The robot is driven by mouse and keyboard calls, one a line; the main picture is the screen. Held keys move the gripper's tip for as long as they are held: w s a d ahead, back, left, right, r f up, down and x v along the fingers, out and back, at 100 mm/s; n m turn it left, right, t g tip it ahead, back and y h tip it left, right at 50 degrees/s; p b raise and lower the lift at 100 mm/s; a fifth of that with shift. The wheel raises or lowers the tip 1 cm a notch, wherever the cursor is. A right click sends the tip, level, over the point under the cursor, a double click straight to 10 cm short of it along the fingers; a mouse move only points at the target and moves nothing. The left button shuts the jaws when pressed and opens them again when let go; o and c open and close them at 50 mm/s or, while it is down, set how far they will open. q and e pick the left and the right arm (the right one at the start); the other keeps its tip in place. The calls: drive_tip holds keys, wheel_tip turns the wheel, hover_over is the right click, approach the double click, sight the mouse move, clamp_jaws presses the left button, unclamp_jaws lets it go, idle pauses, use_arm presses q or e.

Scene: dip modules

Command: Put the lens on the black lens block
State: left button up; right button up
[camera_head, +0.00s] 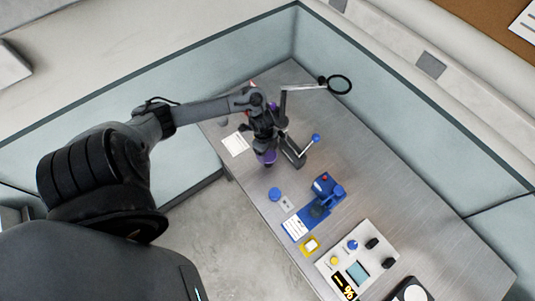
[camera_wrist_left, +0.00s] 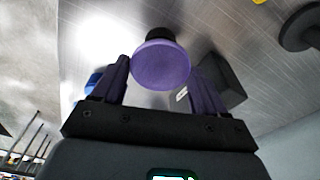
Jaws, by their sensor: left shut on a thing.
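My left gripper (camera_head: 266,150) is over the far left part of the table, pointing down. In the left wrist view its two purple fingers (camera_wrist_left: 160,88) are shut on a round purple piece, which I take for the lens (camera_wrist_left: 160,65). In the head view a purple patch, seemingly the lens (camera_head: 267,158), shows at the fingers. A black part (camera_wrist_left: 160,34) shows just past the lens; I cannot tell whether it belongs to it. A dark block (camera_wrist_left: 222,80) with a small white label lies beside the right finger; I cannot tell whether it is the lens block. My right gripper is out of view.
A lever with a blue ball (camera_head: 315,138) stands just right of the gripper. A ring magnifier (camera_head: 340,85) is at the back. A blue device (camera_head: 326,188), a yellow item (camera_head: 310,246) and a white control panel (camera_head: 358,262) sit nearer.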

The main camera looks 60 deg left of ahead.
use_arm(q)
wheel_tip(320, 180, down, 2)
drive_tip(key=shift+f, duration=0.15)
drive_tip(key=shift+f, duration=0.15)
drive_tip(key=o, duration=1.1)
